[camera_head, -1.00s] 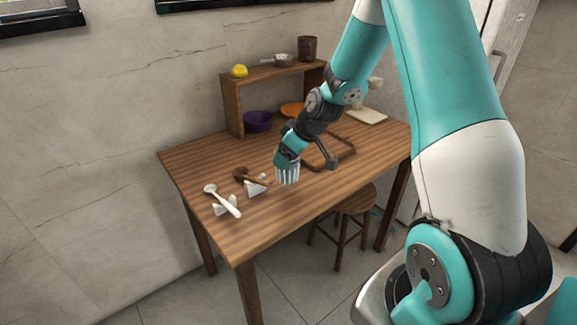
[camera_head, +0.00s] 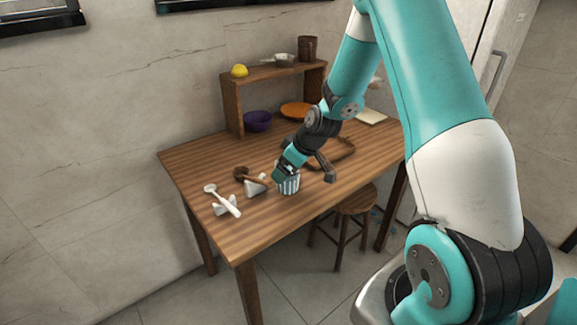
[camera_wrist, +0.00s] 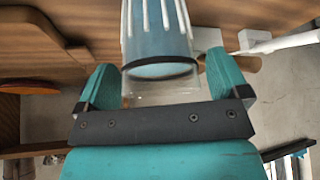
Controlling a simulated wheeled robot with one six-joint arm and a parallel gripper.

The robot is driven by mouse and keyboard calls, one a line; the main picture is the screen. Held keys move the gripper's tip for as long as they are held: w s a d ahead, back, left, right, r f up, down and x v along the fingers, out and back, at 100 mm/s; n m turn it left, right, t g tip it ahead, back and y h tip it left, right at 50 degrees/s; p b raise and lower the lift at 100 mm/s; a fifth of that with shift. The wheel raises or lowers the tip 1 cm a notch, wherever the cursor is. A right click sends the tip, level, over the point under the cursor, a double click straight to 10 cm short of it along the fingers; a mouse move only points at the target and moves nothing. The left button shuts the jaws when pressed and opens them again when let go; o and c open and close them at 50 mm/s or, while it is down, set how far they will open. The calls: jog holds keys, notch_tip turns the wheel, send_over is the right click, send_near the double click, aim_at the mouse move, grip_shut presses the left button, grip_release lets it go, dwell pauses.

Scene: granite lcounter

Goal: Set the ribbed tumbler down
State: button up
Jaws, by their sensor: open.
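The ribbed tumbler (camera_head: 289,185), pale with grey-blue ribs, appears upright on the wooden table (camera_head: 250,228) near its front edge. In the wrist view the tumbler (camera_wrist: 158,40) lies between the two teal fingers, with narrow gaps at its sides. My gripper (camera_head: 284,174) is open around the tumbler's upper part. The gripper also shows in the wrist view (camera_wrist: 165,88). The fingertips are partly hidden in the head view.
A white spoon (camera_head: 224,202) and a dark wooden spoon (camera_head: 243,174) lie on white rests left of the tumbler. A brown tray-like frame (camera_head: 338,152) is behind it. A shelf (camera_head: 233,105) stands at the back. The front left tabletop is clear.

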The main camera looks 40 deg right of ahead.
jog(key=shift+r, duration=0.25)
jog(key=v, duration=1.1)
jog(key=s+a+r+n+g+y, duration=0.1)
jog(key=s+a+r, duration=0.3)
jog(key=a, duration=0.4)
jog(key=s+a+r+g+y, duration=0.1)
jog(key=s+a+r, duration=0.2)
jog(key=a, duration=0.6)
jog(key=s+a+r+g, duration=0.1)
jog(key=s+a, duration=0.3)
jog(key=s, duration=0.4)
jog(key=s+a+r+n+g, duration=0.1)
jog(key=s+a+r+g, duration=0.1)
jog(key=s+a, duration=0.3)
jog(key=s, duration=0.3)
jog(key=shift+r, duration=0.15)
jog(key=shift+s, duration=0.1)
notch_tip(320, 180, up, 6)
jog(key=p, duration=0.6)
